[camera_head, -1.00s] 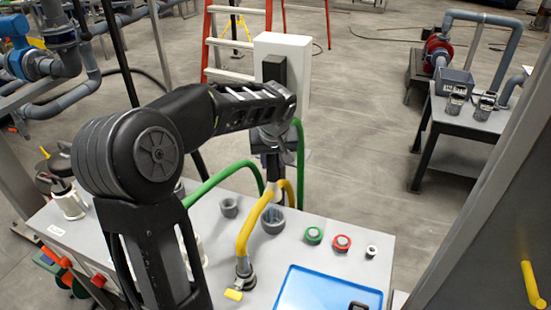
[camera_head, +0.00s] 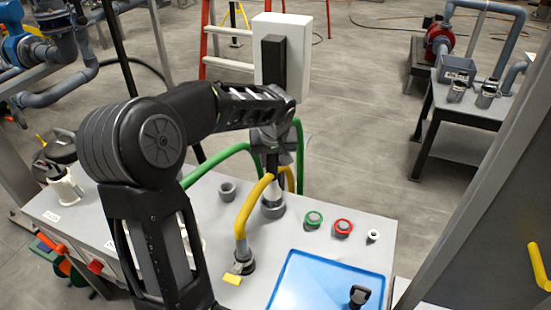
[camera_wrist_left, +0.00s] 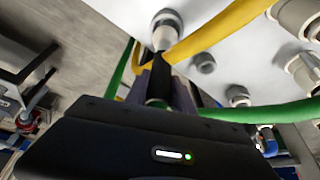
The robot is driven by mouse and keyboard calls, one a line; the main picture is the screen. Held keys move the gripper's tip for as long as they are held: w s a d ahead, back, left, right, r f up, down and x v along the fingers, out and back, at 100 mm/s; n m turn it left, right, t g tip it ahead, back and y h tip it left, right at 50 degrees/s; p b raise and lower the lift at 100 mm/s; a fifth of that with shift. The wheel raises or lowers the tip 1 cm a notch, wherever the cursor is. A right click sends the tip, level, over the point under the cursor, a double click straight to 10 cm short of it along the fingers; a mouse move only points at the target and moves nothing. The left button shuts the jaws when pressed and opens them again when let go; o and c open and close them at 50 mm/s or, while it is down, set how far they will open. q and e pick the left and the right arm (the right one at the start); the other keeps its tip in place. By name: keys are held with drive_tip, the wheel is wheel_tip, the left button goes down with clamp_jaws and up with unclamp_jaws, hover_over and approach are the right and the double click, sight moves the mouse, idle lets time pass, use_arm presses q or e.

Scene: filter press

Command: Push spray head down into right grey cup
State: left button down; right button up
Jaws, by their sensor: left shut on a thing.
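My left gripper (camera_head: 271,158) comes down from above at the back of the grey bench and is shut on the dark upper part of the spray head. The pale lower part of the spray head (camera_head: 272,188) points down at the right grey cup (camera_head: 272,210). Its tip is at or inside the cup's mouth; how deep it sits I cannot tell. The left wrist view also shows the spray head (camera_wrist_left: 164,38) meeting the cup (camera_wrist_left: 166,17). The left grey cup (camera_head: 227,191) stands apart and empty-looking. My right gripper is not in view.
A yellow hose (camera_head: 245,215) and a green hose (camera_head: 220,168) run close by the gripper. Green (camera_head: 314,219) and red (camera_head: 342,228) buttons stand to the right. A blue tray (camera_head: 310,285) lies in front, and a white box (camera_head: 293,45) stands behind.

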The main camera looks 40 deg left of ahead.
sight(272, 173)
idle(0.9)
use_arm(q)
drive_tip(key=shift+f+b, duration=3.2)
drive_tip(key=shift+b, duration=0.4)
drive_tip(key=c, duration=1)
unclamp_jaws()
drive_tip(key=shift+v, duration=3.95)
